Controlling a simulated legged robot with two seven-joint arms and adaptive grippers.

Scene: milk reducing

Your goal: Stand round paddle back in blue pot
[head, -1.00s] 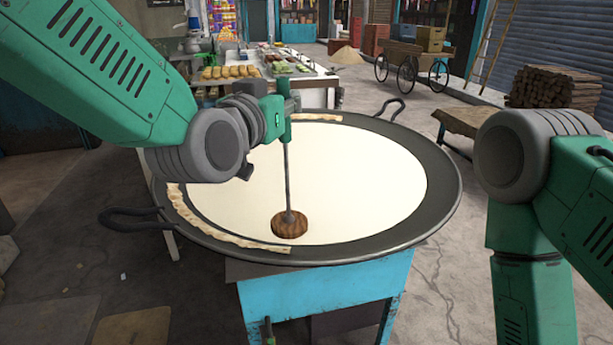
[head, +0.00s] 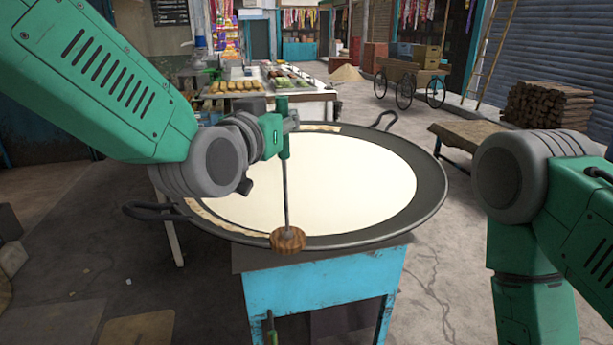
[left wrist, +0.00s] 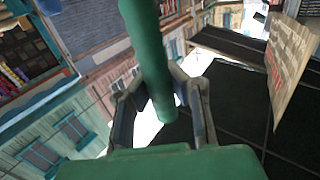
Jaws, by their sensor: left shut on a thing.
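The round paddle has a green handle (head: 282,135), a thin metal rod and a round wooden disc (head: 288,239). My left gripper (head: 284,123) is shut on the handle and holds the paddle upright, disc down. The disc overlaps the near rim of the wide pan (head: 425,205) of white milk; whether it touches the rim is unclear. In the left wrist view the green handle (left wrist: 150,50) runs between the two fingers (left wrist: 160,105). I cannot make out a blue pot in either view. My right arm shows at the right, but its gripper is out of frame.
A blue stand (head: 320,290) carries the pan. A thin green upright piece (head: 271,328) shows at the bottom edge. A food counter (head: 300,92) stands behind, and a low wooden bench (head: 465,134) is at the right. Floor at the right of the stand is open.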

